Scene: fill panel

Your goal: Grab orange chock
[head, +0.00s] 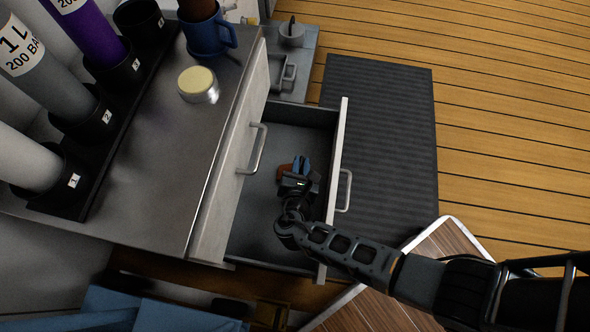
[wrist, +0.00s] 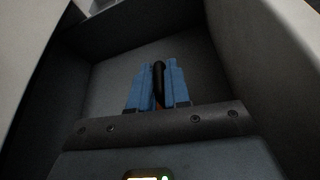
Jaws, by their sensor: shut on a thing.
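My gripper (head: 301,166) reaches down into an open drawer (head: 300,115) in the head view. Orange-brown parts of the chock (head: 284,171) show beside the blue fingers, low in the drawer. In the wrist view my gripper (wrist: 160,88) has its two blue fingers close together, shut on a narrow dark upright part of the chock (wrist: 159,72). A bit of orange shows low between the fingers. The fingers and the gripper body hide most of the chock. I cannot tell whether it touches the drawer floor.
The drawer walls stand close around my gripper; the front panel (head: 336,180) has a handle. A steel counter (head: 160,150) at left holds a round tin (head: 198,85), a blue mug (head: 208,36) and numbered tubes. A dark mat (head: 385,140) lies right of the drawer.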

